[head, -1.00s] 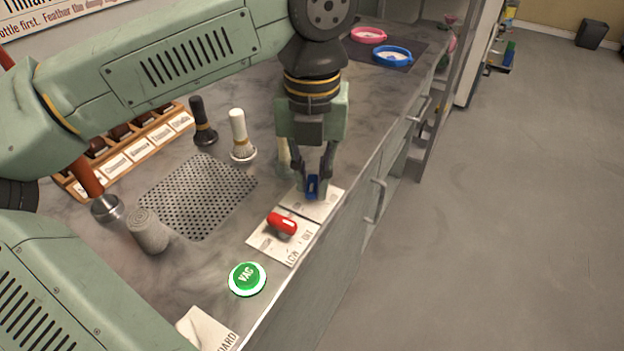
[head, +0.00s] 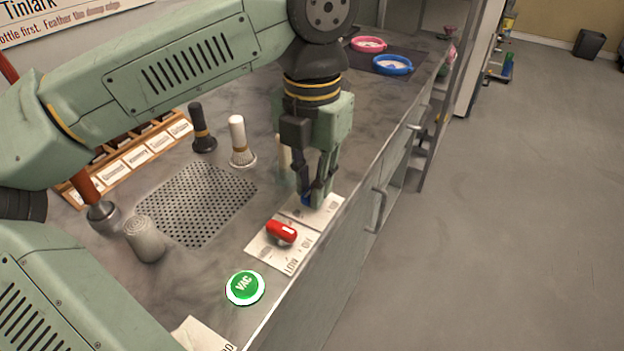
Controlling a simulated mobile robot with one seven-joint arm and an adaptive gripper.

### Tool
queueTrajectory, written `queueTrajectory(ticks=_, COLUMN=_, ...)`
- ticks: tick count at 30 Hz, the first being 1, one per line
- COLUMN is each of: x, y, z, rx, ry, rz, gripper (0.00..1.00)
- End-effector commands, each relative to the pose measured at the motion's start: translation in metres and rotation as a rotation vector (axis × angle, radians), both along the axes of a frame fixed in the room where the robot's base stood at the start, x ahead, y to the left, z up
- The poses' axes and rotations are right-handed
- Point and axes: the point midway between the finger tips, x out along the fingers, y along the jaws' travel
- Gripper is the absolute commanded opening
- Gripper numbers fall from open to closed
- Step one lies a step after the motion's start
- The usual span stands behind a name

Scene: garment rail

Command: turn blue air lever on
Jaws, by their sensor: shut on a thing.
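The blue air lever (head: 305,200) sits on a pale label plate (head: 325,211) near the counter's front edge. Only a small blue part of it shows between the fingers, so its exact angle is hard to tell. My gripper (head: 314,198) points down over it and is shut on it. The dark fingers hide most of the lever.
A red lever (head: 282,231) on its own plate is close beside my gripper, with a green VAC button (head: 245,286) nearer. Pink (head: 369,44) and blue (head: 393,63) rings lie at the back.

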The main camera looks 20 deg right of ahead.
Motion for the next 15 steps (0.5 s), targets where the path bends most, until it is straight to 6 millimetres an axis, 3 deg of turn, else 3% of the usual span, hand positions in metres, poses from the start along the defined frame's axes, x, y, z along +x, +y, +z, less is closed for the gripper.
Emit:
queueTrajectory(ticks=7, x=0.0006, y=-0.0004, z=0.0007, rx=-0.001, ry=-0.003, rz=-0.001, gripper=0.0)
queueTrajectory(ticks=8, x=0.0006, y=-0.0004, z=0.0007, rx=-0.001, ry=-0.003, rz=-0.001, gripper=0.16)
queueTrajectory(ticks=15, x=0.0003, y=-0.0002, z=0.0004, rx=-0.001, ry=-0.001, rz=0.0, gripper=0.32)
